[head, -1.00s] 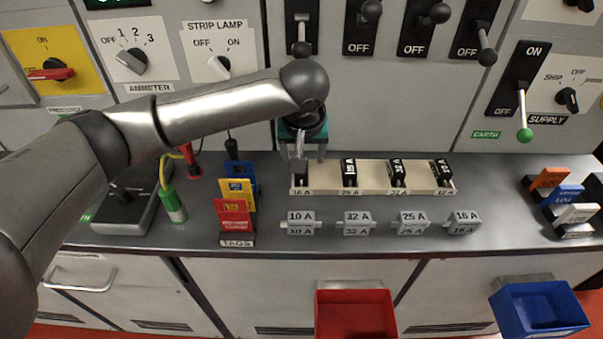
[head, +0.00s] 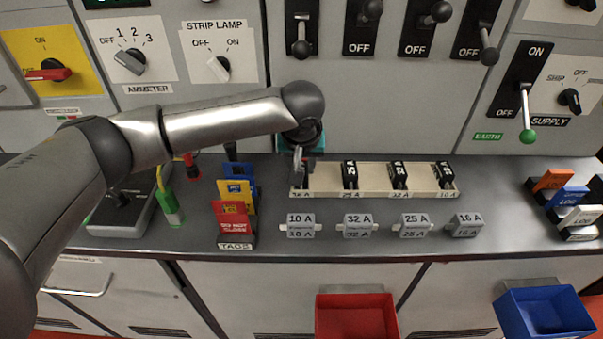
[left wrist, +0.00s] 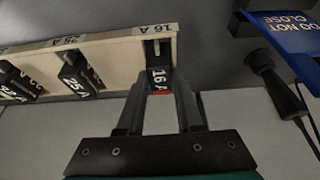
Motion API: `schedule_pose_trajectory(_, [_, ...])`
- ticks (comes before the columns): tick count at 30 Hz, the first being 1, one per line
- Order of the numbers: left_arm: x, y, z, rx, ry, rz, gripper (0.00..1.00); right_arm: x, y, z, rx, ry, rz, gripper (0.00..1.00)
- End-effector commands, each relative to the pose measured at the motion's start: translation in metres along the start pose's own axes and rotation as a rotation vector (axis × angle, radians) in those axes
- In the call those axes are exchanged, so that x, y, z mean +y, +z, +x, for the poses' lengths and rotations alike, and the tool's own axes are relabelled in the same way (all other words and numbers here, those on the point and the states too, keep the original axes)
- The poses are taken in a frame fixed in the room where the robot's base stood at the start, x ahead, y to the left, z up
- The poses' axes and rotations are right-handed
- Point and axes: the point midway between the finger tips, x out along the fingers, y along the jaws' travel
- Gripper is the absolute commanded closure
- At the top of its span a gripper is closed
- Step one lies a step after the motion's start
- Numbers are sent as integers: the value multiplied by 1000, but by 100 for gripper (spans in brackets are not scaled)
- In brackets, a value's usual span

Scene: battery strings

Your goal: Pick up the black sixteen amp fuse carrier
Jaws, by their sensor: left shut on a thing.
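The black 16 A fuse carrier (left wrist: 160,80) sits at the end slot of the cream fuse rack (left wrist: 110,45), its white 16 A lettering facing the left wrist camera. My left gripper (left wrist: 163,90) is shut on it, one finger on each side. In the head view my left gripper (head: 300,170) is over the left end of the rack (head: 372,193) and hides most of that carrier. The other black carriers, 25 A (head: 350,175), 32 A (head: 398,176) and one at the right end (head: 444,175), stand in the rack. My right gripper is not in view.
Grey fuse blocks, including a 10 A one (head: 300,225), lie in a row before the rack. Coloured tags (head: 233,215) stand to its left. A red bin (head: 356,316) and a blue bin (head: 545,312) hang below the counter. Switch handles overhang the panel behind.

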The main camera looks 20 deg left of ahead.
Motion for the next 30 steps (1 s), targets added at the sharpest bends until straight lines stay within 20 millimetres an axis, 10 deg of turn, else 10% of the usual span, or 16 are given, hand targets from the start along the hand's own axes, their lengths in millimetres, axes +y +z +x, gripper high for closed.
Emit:
schedule_pose_trajectory(6, [0, 0, 0, -1, 0, 0, 100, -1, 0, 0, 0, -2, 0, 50])
schedule_pose_trajectory(30, [1, -13, -30, 1, 2, -1, 100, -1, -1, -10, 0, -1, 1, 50])
